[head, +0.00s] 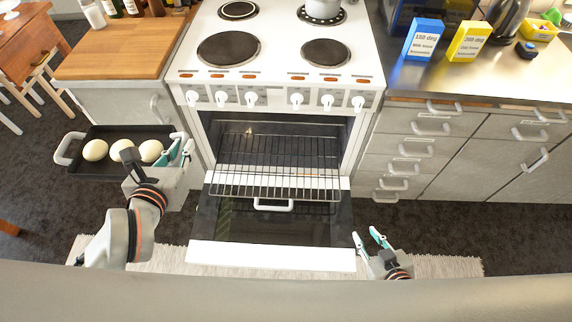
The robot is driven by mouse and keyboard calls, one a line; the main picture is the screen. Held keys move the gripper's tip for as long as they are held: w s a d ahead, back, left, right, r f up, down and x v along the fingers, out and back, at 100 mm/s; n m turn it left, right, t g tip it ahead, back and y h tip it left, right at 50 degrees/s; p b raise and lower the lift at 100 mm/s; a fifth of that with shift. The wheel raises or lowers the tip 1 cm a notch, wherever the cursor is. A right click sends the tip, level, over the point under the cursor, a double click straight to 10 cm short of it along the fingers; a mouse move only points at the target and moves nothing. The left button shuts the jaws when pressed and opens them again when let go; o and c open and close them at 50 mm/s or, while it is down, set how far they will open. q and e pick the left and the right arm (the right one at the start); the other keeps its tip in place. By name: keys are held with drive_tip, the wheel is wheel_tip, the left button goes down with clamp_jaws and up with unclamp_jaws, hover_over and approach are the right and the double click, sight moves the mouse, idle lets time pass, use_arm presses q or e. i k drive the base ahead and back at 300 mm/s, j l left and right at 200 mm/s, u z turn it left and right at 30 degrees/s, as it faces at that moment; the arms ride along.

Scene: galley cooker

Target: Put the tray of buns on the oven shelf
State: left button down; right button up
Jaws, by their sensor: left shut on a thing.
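The dark tray (84,168) has white end handles and holds three pale buns (122,150). It is held up at the left, in front of the wooden-topped cabinet. My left gripper (181,154) is shut at the tray's right end, where the handle is largely hidden. The oven door (270,258) is folded down open. The wire oven shelf (275,187) is empty and sticks out of the oven over the door. My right gripper (368,240) is open and empty, just right of the door's front corner.
The white cooker (275,52) has several hot plates and a pot (323,9) at the back. Drawers (405,150) with white handles stand to the right of the oven. A blue box (423,39) and a yellow box (468,41) stand on the right worktop. A pale rug (435,266) lies in front.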

sight(276, 173)
drive_tip(key=l+u, duration=0.2)
drive_tip(key=l, duration=0.6)
drive_tip(key=l+u, duration=0.15)
drive_tip(key=l, duration=0.2)
drive_tip(key=k+l+u, duration=0.2)
drive_tip(key=l, duration=0.15)
drive_tip(key=i, duration=0.1)
